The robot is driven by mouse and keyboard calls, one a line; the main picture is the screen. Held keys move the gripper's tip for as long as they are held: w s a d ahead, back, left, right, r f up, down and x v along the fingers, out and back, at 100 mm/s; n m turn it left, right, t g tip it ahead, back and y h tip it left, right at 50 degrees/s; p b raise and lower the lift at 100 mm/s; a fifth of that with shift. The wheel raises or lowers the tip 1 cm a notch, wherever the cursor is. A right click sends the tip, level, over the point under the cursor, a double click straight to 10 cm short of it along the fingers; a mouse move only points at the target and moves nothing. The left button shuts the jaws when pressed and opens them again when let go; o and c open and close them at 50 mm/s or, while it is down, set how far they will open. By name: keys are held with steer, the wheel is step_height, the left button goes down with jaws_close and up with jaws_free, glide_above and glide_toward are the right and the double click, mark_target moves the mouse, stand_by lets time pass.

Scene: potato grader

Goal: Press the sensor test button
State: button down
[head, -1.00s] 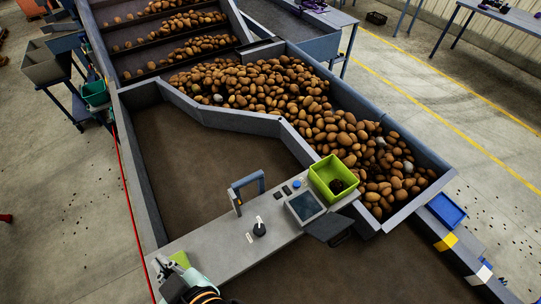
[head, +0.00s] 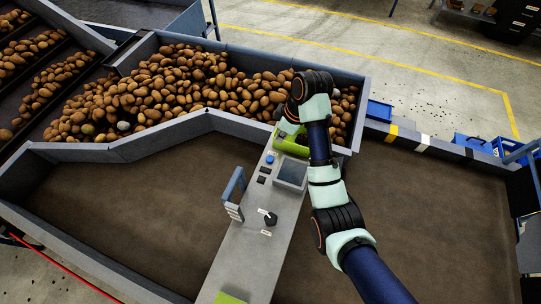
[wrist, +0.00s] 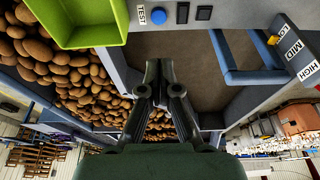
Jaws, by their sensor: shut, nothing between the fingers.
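The sensor test button is a round blue button on the grey control panel (head: 250,240). In the head view the blue button (head: 270,159) sits near the panel's far end, left of my arm. In the wrist view the blue button (wrist: 158,15) is at the top, beside a white "TEST" label. My gripper (wrist: 159,68) is shut and empty in the wrist view, its dark fingers below the button in the picture and apart from it. In the head view my wrist hangs above the panel's far end and hides the gripper.
A green bin (wrist: 75,25) stands beside the button. Two dark switches, a screen (head: 291,173), a black knob (head: 270,217) and a blue-grey handle frame (head: 234,188) are also on the panel. Potatoes (head: 200,85) fill the trough behind.

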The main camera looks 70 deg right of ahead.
steer(key=shift+f, duration=0.1)
steer(key=b, duration=1)
glide_above(271, 159)
steer(key=f, duration=0.5)
steer(key=s+f, duration=0.1)
steer(key=f, duration=0.2)
steer(key=shift+a+f, duration=0.1)
steer(key=shift+f, duration=0.2)
steer(key=shift+w+f+p, duration=0.2)
steer(key=shift+w+p, duration=0.1)
steer(key=shift+p, duration=0.55)
steer(key=shift+f, duration=2.2)
steer(key=shift+f, duration=1.1)
step_height(271, 159, up, 6)
steer(key=p, duration=0.6)
steer(key=shift+w+f, duration=0.1)
steer(key=shift+f, duration=0.15)
steer(key=v, duration=0.9)
steer(key=shift+d, duration=0.2)
